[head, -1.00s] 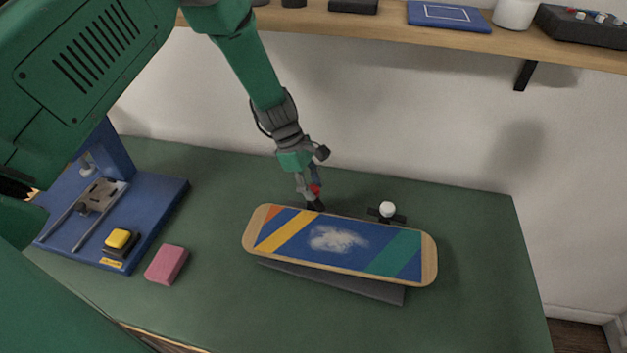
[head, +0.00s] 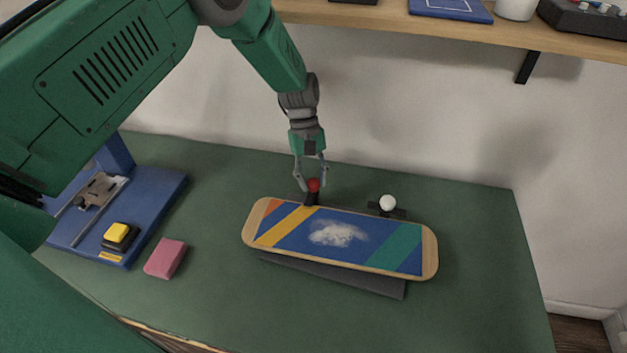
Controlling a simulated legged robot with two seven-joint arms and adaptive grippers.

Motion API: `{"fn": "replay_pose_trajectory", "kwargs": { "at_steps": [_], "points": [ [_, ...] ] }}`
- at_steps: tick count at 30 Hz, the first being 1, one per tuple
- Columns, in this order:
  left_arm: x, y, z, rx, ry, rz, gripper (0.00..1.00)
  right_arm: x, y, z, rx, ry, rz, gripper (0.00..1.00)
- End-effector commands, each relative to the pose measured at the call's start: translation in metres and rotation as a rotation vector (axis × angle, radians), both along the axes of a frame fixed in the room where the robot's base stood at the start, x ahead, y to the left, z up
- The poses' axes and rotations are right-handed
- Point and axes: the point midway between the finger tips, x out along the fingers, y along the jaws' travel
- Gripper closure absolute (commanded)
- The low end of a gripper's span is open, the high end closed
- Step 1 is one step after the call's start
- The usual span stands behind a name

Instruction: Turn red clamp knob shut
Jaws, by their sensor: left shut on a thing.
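The red clamp knob (head: 314,185) stands on a dark clamp at the back left edge of the board. My left gripper (head: 313,184) reaches down to it from above, its two fingers on either side of the knob and shut on it. The board (head: 355,240), with orange, yellow, blue and green bands and a whitish patch, lies on a dark sloped support (head: 340,278). A second clamp with a white knob (head: 388,203) stands at the board's back edge, to the right. My right gripper is out of view.
A blue fixture (head: 150,215) with a metal plate and a yellow button (head: 117,232) stands on the left. A pink block (head: 166,258) lies beside it on the green tabletop (head: 470,310). A wooden shelf (head: 450,32) runs along the wall behind. The right of the table is clear.

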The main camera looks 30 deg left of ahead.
Motion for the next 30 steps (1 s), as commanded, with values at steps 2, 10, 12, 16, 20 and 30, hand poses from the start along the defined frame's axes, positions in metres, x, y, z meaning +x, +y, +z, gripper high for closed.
{"fn": "replay_pose_trajectory", "kwargs": {
  "at_steps": [2,10,12,16,20,30],
  "points": [
    [0.003,0.0014,-0.0001,0.004,-0.009,-0.022,1.0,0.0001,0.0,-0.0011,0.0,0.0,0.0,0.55],
    [0.0036,0.0013,0.0007,0.004,-0.011,-0.06,1.0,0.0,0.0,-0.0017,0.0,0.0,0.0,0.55],
    [0.0037,0.0012,0.0009,0.003,-0.011,-0.062,1.0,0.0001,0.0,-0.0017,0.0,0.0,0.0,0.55],
    [0.0039,0.0011,0.001,0.003,-0.011,-0.062,1.0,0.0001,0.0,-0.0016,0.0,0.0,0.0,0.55],
    [0.0041,0.0011,0.0011,0.003,-0.013,-0.062,1.0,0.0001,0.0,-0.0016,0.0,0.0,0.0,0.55],
    [0.0012,0.0001,0.0011,0.001,-0.007,-0.061,0.51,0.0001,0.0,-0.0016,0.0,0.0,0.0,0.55]
  ]
}}
